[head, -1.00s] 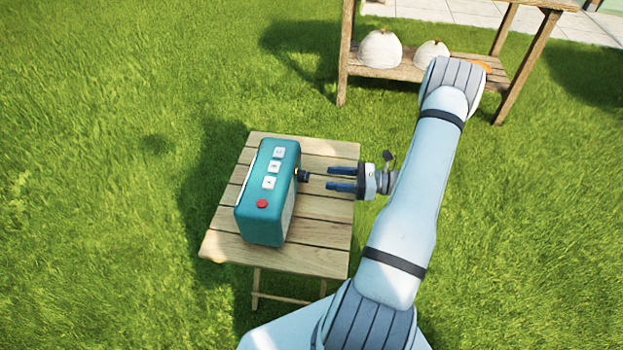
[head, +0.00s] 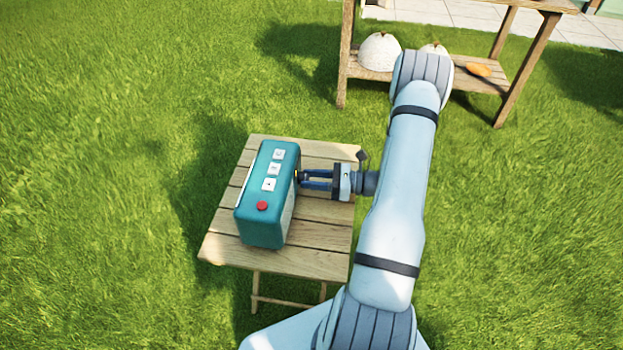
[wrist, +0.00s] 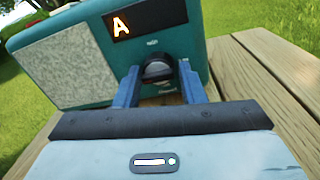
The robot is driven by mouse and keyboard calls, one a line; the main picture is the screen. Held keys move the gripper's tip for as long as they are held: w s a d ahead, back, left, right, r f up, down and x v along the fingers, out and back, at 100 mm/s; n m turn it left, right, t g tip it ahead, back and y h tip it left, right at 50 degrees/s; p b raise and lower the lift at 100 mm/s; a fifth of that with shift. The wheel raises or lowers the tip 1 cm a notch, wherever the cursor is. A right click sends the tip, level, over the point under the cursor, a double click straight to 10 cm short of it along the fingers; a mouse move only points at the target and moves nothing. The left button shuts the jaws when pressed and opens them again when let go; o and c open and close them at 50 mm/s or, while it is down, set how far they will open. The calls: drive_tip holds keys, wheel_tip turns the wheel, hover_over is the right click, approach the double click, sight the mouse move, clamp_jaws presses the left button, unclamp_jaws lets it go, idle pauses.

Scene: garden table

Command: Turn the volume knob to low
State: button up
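A teal radio (head: 264,215) stands upright on a small wooden table (head: 320,235). In the wrist view the radio (wrist: 95,85) shows a pale speaker panel (wrist: 66,69) and a dark display (wrist: 145,18) with a lit letter A. The dark round volume knob (wrist: 157,70) sits below the display, with small labels above and below it. My gripper (head: 304,180) is at the radio's right face, its blue fingers on either side of the knob. In the wrist view the fingers (wrist: 157,82) are apart, with the knob between them; I cannot tell whether they touch it.
The radio's top has white buttons (head: 269,184) and a red button (head: 262,206). A wooden shelf (head: 400,73) with white domed objects (head: 380,52) and an orange object (head: 478,70) stands behind on the grass. The table's front right is clear.

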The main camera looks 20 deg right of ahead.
drive_tip(key=c, duration=0.5)
drive_tip(key=shift+a, duration=0.15)
